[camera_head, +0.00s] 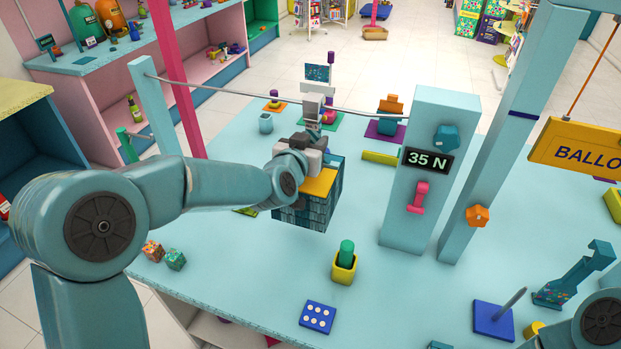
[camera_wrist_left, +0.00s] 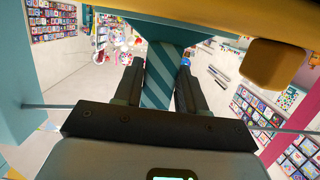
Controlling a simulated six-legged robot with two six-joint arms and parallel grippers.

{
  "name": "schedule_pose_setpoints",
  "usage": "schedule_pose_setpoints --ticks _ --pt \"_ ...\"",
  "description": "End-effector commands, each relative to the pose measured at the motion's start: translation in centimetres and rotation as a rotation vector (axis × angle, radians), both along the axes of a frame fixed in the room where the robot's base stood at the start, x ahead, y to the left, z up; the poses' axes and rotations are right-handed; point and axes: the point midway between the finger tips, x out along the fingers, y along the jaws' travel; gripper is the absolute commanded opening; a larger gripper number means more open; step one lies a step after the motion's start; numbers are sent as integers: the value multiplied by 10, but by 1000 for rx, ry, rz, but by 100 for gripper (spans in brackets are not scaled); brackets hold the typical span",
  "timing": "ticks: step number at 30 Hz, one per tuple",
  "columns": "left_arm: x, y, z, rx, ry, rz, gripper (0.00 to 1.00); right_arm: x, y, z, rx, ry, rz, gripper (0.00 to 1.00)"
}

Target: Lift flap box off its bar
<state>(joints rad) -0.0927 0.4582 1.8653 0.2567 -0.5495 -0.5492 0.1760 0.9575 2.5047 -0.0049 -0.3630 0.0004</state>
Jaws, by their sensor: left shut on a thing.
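The flap box (camera_head: 307,210) is dark teal and patterned, with a yellow top, near the middle of the head view. A thin grey bar (camera_head: 228,94) runs from a teal post (camera_head: 153,105) to the column marked 35 N. My left gripper (camera_head: 303,150) is at the top of the box. In the left wrist view, its dark fingers are shut on a teal striped piece (camera_wrist_left: 160,72), which seems to belong to the box. The gripper hides the top of the box, so I cannot tell whether it still hangs on the bar. My right gripper does not show.
The 35 N column (camera_head: 408,220) stands right of the box, carrying a pink dumbbell (camera_head: 418,198). In front are a yellow cup (camera_head: 344,268) with a green peg and a blue dotted tile (camera_head: 317,316).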

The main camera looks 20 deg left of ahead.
Motion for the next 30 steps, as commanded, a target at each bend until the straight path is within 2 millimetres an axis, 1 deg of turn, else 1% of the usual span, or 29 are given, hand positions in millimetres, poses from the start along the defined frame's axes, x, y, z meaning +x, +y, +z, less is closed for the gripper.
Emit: schedule_pose_setpoints --ticks 9,21,25,30 --pt "-26 1 0 -1 -4 1 4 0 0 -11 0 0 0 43" --pt "-61 2 2 0 -4 1 4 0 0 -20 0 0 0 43" --pt "-68 2 2 0 -3 1 4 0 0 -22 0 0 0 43" --pt "-69 2 2 0 -3 1 4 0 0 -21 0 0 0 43"
